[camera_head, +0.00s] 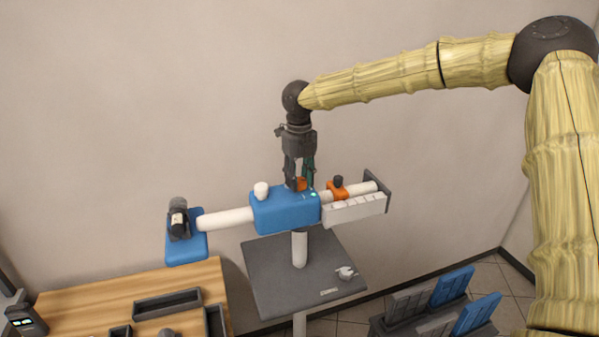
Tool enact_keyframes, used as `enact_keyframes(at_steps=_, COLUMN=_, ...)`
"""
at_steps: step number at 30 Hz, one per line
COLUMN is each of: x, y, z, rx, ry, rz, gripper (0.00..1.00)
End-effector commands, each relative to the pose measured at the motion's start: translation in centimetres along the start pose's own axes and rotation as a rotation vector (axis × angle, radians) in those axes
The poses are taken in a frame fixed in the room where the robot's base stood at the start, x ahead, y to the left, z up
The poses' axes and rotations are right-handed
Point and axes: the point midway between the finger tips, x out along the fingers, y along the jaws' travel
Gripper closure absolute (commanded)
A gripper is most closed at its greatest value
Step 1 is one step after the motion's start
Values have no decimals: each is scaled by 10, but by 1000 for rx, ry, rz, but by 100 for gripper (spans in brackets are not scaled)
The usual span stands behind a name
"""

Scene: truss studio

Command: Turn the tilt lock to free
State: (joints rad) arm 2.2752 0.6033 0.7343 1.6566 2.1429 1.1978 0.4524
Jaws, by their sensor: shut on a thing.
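The tilt lock appears to be the orange knob (301,184) on top of the blue housing (285,213). The housing sits on a post above a dark stand. My gripper (302,182) points straight down at the right end of the housing's top. Its fingers are shut on the orange knob, one on each side, and hide part of it. The knob's exact setting is too small to read. A white knob (261,189) stands on the housing, left of my gripper.
A white tube (226,219) runs through the housing, with a black device (179,222) at its left end. On the right are an orange clamp (338,191) with a dark knob and a white scale bar (354,208). A wooden table (85,301) stands front left.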

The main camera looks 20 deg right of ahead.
Motion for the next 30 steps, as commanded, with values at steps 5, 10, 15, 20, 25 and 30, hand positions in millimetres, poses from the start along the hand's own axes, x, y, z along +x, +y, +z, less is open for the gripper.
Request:
enact_keyframes(at_steps=5, x=-2, y=-1, z=0, rx=-145, ry=1, rz=0, gripper=89)
enact_keyframes(at_steps=10, x=-2, y=-1, z=0, rx=-256, ry=0, rz=0, gripper=89)
enact_keyframes(at_steps=15, x=-1, y=-1, z=0, rx=-333, ry=0, rz=-1, gripper=89)
enact_keyframes(at_steps=20, x=-1, y=0, z=0, rx=-375, ry=-1, rz=-1, gripper=89)
enact_keyframes(at_steps=25, x=-1, y=0, z=0, rx=-392, ry=-1, rz=-1, gripper=89)
enact_keyframes(at_steps=30, x=-1, y=0, z=0, rx=-394, ry=-1, rz=-1, gripper=89)
